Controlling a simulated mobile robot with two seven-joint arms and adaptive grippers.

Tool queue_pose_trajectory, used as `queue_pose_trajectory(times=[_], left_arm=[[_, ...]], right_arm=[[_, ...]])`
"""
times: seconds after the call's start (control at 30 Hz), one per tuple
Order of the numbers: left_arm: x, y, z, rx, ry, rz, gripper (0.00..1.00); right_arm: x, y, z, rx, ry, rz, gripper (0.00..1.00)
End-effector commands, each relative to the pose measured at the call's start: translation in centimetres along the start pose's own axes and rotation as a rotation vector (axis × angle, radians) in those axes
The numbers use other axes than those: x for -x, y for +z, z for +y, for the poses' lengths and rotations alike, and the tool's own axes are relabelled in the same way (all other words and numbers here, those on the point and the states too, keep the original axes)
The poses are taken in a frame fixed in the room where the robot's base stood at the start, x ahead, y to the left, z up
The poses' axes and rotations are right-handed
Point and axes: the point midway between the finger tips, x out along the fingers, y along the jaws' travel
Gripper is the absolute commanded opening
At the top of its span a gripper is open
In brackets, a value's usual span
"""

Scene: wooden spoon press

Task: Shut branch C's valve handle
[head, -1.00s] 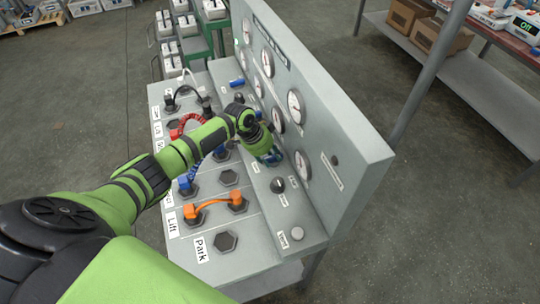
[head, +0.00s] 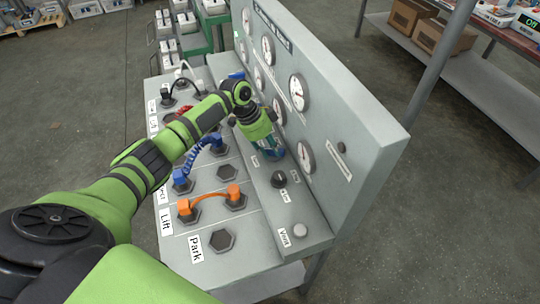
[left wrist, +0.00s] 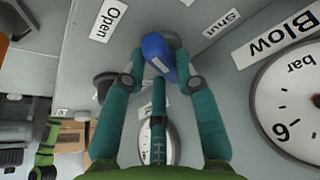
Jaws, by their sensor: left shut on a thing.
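My left gripper (head: 274,154) is at the panel's lower ledge, beside the upright gauge board. In the left wrist view its teal fingers (left wrist: 157,80) are shut on a blue valve handle (left wrist: 158,54). The handle is between the fingertips, in front of a round grey mount. An "Open" label (left wrist: 108,20) is on the left of the handle and a "Shut" label (left wrist: 221,23) on the right. The handle's exact angle is partly hidden by the fingers. No branch letter is legible.
The gauge board (head: 345,130) rises close to the gripper. A dark knob (head: 279,180) stands nearer on the ledge. Blue (head: 203,152) and orange (head: 212,195) hoses bridge sockets left of it. A gauge (left wrist: 292,103) and a "Blow" label (left wrist: 277,37) are close to the fingers.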

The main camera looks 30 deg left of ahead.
Motion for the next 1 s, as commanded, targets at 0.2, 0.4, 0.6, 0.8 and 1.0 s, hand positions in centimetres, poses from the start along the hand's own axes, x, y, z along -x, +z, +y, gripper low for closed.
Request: queue_pose_trajectory(times=[0.2, 0.4, 0.6, 0.8, 1.0], left_arm=[[-0.7, 0.3, -0.4, -0.192, 0.078, 0.002, 0.00], [-0.7, 0.2, -0.6, -0.368, 0.152, 0.003, 0.00], [-0.6, 0.2, -0.8, -0.541, 0.224, 0.002, 0.00], [-0.6, 0.1, -1.0, -0.699, 0.291, 0.001, 0.00], [-0.5, 0.0, -1.1, -0.822, 0.342, 0.000, 0.00]], right_arm=[[-4.1, 0.4, -0.1, 0.000, 0.000, 0.000, 0.40], [-7.0, 0.7, -0.1, 0.000, 0.000, -0.001, 0.40], [-9.7, 1.0, -0.1, 0.001, 0.000, -0.002, 0.40], [-12.1, 1.3, -0.1, 0.001, 0.001, -0.004, 0.40], [-13.7, 1.5, 0.0, 0.001, 0.003, -0.005, 0.40]])
